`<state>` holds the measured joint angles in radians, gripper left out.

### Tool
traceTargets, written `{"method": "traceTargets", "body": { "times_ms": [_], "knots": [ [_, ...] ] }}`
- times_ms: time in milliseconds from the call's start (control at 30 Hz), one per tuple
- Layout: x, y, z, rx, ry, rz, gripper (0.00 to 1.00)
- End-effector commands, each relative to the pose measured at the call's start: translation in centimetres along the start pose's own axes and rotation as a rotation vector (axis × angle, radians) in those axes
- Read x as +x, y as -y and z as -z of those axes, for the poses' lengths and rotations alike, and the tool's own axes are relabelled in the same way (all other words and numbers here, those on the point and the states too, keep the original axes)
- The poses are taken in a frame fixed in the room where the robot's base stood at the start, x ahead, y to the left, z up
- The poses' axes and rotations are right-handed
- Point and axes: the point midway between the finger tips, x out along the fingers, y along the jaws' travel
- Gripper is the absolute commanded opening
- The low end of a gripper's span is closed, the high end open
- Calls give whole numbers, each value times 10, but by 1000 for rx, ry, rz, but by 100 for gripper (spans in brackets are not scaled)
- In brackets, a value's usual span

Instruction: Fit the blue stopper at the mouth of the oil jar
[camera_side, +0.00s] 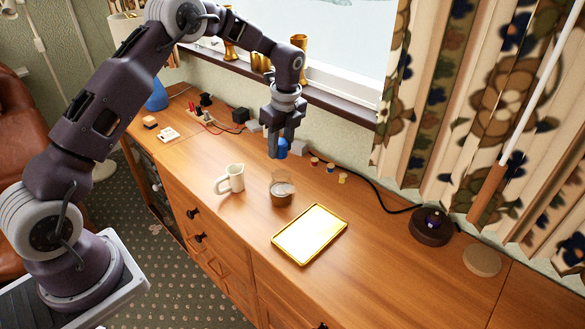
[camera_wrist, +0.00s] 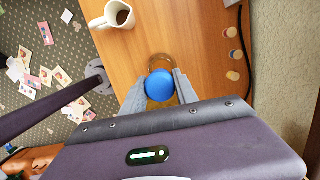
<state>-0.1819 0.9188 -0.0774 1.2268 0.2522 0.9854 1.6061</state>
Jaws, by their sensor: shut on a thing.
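My gripper (camera_side: 280,152) is shut on the blue stopper (camera_side: 282,149), a round blue piece. It also shows between the two fingers in the wrist view (camera_wrist: 159,85). The oil jar (camera_side: 281,190) is a short glass jar with brownish contents, standing on the wooden dresser top. In the side view my gripper and the stopper are above the jar, with a clear gap. In the wrist view the jar's rim (camera_wrist: 160,58) shows just beyond the stopper, which hides much of the jar.
A cream pitcher (camera_side: 231,179) with dark liquid stands left of the jar. A gold-rimmed tray (camera_side: 310,234) lies in front. A dark round object (camera_side: 431,226) sits farther right.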

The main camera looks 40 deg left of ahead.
Motion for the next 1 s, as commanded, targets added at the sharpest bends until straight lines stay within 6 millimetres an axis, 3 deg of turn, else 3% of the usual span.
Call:
{"method": "traceTargets", "body": {
  "times_ms": [333, 733, 1000],
  "knots": [
    [2, 0, 0, -1, -1, -3, 0],
    [46, 0, 7, 0, -1, -4, 0],
    [58, 0, 8, -1, 0, -2, 0]
  ]
}}
